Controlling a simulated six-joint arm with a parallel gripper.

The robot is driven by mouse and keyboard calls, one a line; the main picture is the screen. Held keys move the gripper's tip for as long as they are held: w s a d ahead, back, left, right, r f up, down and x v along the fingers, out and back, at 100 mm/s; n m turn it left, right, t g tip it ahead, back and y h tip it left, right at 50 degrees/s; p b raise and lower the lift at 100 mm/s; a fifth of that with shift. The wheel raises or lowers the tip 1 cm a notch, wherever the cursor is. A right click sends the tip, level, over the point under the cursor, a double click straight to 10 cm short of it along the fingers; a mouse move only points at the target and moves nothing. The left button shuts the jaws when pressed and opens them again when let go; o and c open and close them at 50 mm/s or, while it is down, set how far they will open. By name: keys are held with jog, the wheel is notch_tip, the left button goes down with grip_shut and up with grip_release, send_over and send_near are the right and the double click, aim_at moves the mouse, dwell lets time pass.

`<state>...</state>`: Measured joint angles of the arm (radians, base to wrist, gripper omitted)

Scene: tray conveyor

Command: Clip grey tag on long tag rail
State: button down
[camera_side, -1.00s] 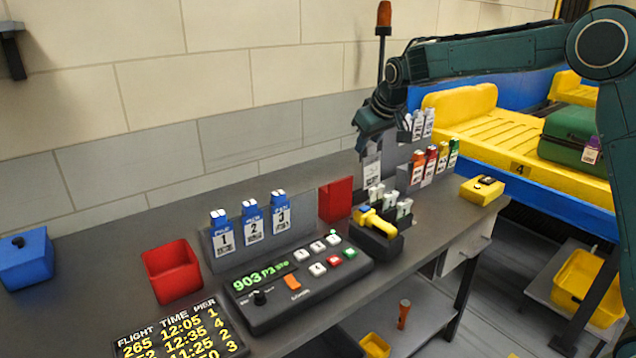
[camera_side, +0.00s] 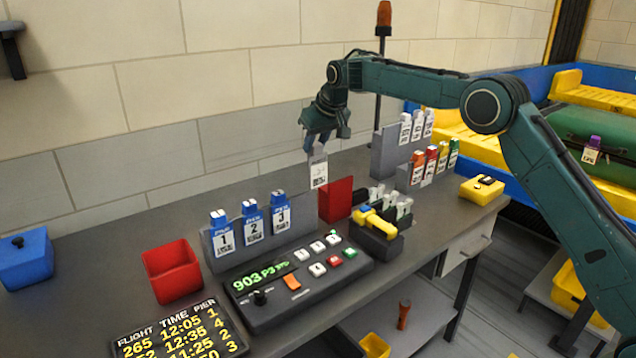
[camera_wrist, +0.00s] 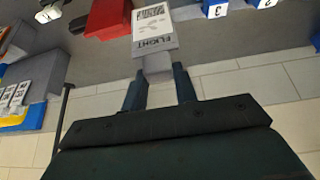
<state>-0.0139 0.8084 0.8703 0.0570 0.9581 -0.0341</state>
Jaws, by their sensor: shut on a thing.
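My gripper (camera_side: 321,146) is shut on a grey-white tag (camera_side: 318,175), which hangs upright below the fingers, above the table near the wall. The wrist view shows the tag (camera_wrist: 155,32), printed "FLIGHT", with its grey clip end between the fingertips (camera_wrist: 159,78). A grey rail (camera_side: 206,243) bears blue tags numbered 1, 2 and 3, to the left of and below my gripper. A taller grey rail (camera_side: 386,155) at the right bears grey-white tags (camera_side: 417,126). Another rack bears red, yellow and green tags (camera_side: 436,164).
A red upright panel (camera_side: 336,200) stands just below the held tag. A control box (camera_side: 300,275), a red bin (camera_side: 172,271), a blue box (camera_side: 26,260) and a black holder with a yellow-handled tool (camera_side: 375,224) crowd the table. An orange-topped post (camera_side: 383,60) stands behind the arm.

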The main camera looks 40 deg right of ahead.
jog(key=shift+w+a+f, duration=0.35)
jog(key=shift+w+a, duration=0.15)
jog(key=shift+w, duration=0.05)
jog(key=shift+w+a+f, duration=0.35)
jog(key=shift+w+a, duration=0.15)
jog(key=shift+w, duration=0.05)
jog(key=shift+f, duration=0.15)
send_over(303, 205)
notch_tip(303, 205, down, 9)
jog(key=shift+d, duration=0.35)
dwell(0.8)
jog(key=shift+f, duration=0.1)
jog(key=c, duration=1)
grip_release()
jog(key=shift+s, duration=0.1)
